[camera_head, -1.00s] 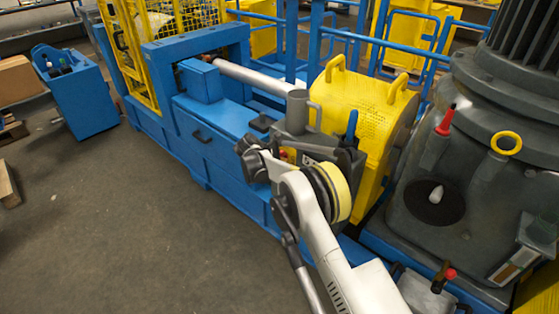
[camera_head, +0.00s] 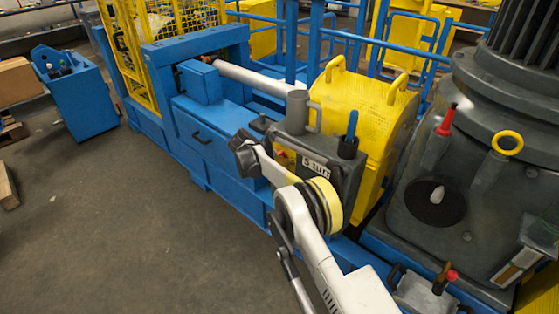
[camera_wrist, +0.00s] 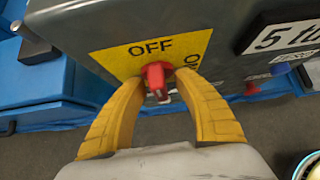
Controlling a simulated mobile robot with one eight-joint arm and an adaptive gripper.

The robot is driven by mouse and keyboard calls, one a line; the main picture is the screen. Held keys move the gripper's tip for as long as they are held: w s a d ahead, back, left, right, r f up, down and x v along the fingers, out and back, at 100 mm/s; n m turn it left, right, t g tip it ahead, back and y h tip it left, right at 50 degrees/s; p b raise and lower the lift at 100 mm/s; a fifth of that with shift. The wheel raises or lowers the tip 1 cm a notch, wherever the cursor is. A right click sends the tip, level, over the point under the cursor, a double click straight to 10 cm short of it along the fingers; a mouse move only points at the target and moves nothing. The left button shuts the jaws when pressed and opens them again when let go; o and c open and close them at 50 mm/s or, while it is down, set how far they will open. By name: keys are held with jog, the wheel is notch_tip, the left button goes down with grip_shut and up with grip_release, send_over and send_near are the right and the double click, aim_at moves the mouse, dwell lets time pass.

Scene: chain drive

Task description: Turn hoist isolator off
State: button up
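The isolator is a red rotary handle (camera_wrist: 158,80) on a yellow plate (camera_wrist: 118,57) in the wrist view. "OFF" is printed above the handle, and partly hidden sideways lettering is to its right. My gripper (camera_wrist: 160,77) has one yellow finger on each side of the handle, tips close to its edges. I cannot tell whether they press on it. The handle's exact angle is unclear. In the head view the plate (camera_head: 283,159) is on a grey control box (camera_head: 335,178), with my wrist in front of it; the fingertips cannot be made out there.
A blue lever (camera_head: 352,125) stands on the box. The yellow guard (camera_head: 365,105) and grey motor housing (camera_head: 440,190) are to the right.

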jog(key=v, duration=1.2)
dwell(0.3)
jog(key=s+d+r+m+g+y, duration=0.1)
jog(key=s+d+r+m+y, duration=0.1)
jog(key=s+d+r+m, duration=0.65)
jog(key=s+d+r+m+y, duration=0.1)
jog(key=s+d+r+m, duration=0.5)
jog(key=s+d+r, duration=0.5)
jog(key=s+d+f+m+y, duration=0.1)
jog(key=s+d+m, duration=0.2)
jog(key=s, duration=0.5)
jog(key=s+d+f+m, duration=0.1)
jog(key=s+d+m, duration=0.3)
jog(key=s+m, duration=0.2)
jog(key=s+d+f+m+t+y, duration=0.1)
jog(key=s+d+m, duration=0.2)
jog(key=s, duration=0.7)
jog(key=shift+s+d+f+m+y, duration=0.3)
jog(key=shift+s+d+m, duration=0.1)
jog(key=shift+m, duration=0.55)
